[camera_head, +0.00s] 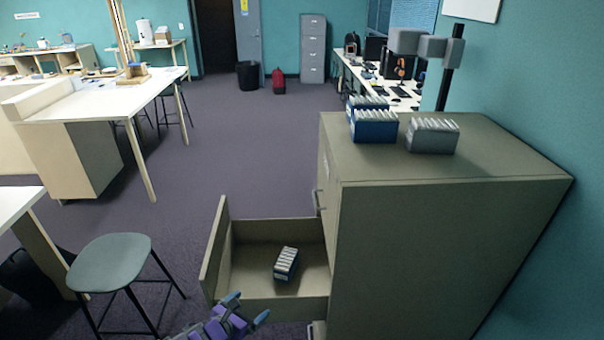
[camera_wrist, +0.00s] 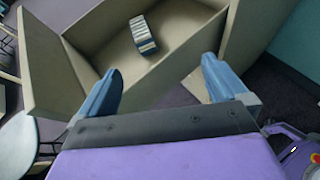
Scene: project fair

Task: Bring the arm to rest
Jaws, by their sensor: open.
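My gripper (camera_head: 246,307) is low at the bottom of the head view, in front of the open drawer. In the wrist view my gripper (camera_wrist: 160,85) has its two blue fingers spread apart with nothing between them. The drawer (camera_head: 277,233) is pulled out of the olive cabinet (camera_head: 450,235). A small blue box of white cards (camera_head: 286,264) lies inside the drawer, apart from the fingers. It also shows in the wrist view (camera_wrist: 143,35). Most of my arm is out of view.
A blue file box (camera_head: 374,127) and a grey file box (camera_head: 432,136) stand on the cabinet top. A stool (camera_head: 110,262) stands left of the drawer. Work tables (camera_head: 95,103) line the left. The carpet (camera_head: 240,140) in the middle is clear.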

